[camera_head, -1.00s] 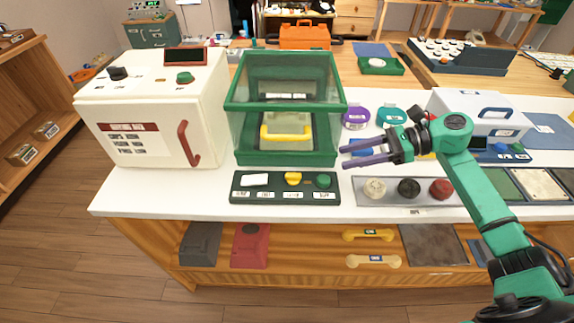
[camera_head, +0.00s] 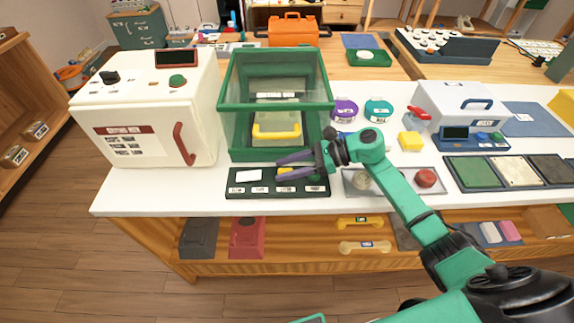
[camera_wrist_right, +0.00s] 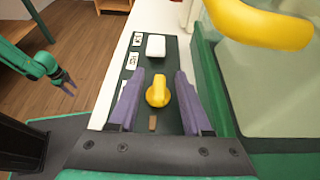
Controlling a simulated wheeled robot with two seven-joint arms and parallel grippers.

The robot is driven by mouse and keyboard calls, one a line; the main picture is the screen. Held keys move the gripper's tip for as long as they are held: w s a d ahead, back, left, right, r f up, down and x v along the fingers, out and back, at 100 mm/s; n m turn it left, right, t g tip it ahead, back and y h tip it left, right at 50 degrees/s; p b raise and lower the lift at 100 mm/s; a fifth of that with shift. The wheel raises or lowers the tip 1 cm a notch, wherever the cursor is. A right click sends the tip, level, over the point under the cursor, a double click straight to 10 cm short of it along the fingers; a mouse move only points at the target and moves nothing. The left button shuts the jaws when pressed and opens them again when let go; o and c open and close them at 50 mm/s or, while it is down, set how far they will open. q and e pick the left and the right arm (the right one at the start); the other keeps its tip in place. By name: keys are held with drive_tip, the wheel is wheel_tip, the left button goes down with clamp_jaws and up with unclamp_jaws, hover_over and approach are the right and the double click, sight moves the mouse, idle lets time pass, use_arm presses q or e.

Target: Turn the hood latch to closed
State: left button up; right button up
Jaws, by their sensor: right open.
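The hood latch is a yellow knob (camera_head: 286,172) on a dark green panel (camera_head: 240,189) in front of the green glass hood (camera_head: 228,130). My right gripper (camera_head: 277,168) is open, its purple fingers reaching to either side of the latch. In the right wrist view the latch (camera_wrist_right: 157,94) stands between the two fingers with a gap on both sides. A white switch (camera_wrist_right: 156,46) is further along the panel. The panel's right end is partly hidden by my gripper. My left gripper (camera_wrist_right: 66,82) shows small at the left of the wrist view; its opening is unclear.
The hood's yellow handle (camera_head: 277,132) is just behind the panel. A white cabinet with a red handle (camera_head: 184,145) stands left. A grey tray with knobs (camera_head: 425,178) is right of the panel, partly under my arm. The counter's front edge is close.

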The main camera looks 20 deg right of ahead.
clamp_jaws()
use_arm(q)
drive_tip(key=shift+s, duration=0.35)
